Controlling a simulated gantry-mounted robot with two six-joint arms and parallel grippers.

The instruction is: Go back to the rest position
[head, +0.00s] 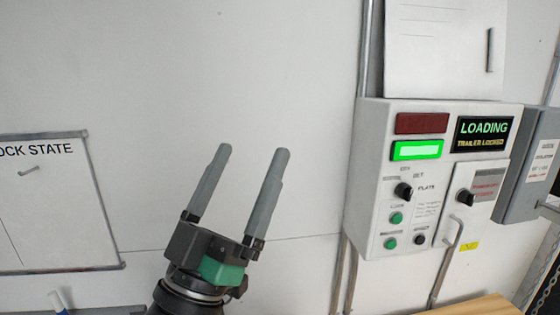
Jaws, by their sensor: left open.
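My left gripper (252,150) is open and empty, its two grey fingers pointing up and slightly right in front of the white wall. It is left of the control box (371,190) and apart from it. The control box has a lit green lamp (417,150), a dark red lamp (421,123) and a display (484,134) reading "LOADING" and "TRAILER LOCKED". Black knobs and green buttons sit below. My right gripper is not in view.
A white board (55,215) with a hook hangs at the left. A marker (58,301) is below it. A white cabinet (435,45) is above the control box, and a grey box (528,170) is at the right. A wooden surface (480,307) shows at lower right. The wall between board and control box is clear.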

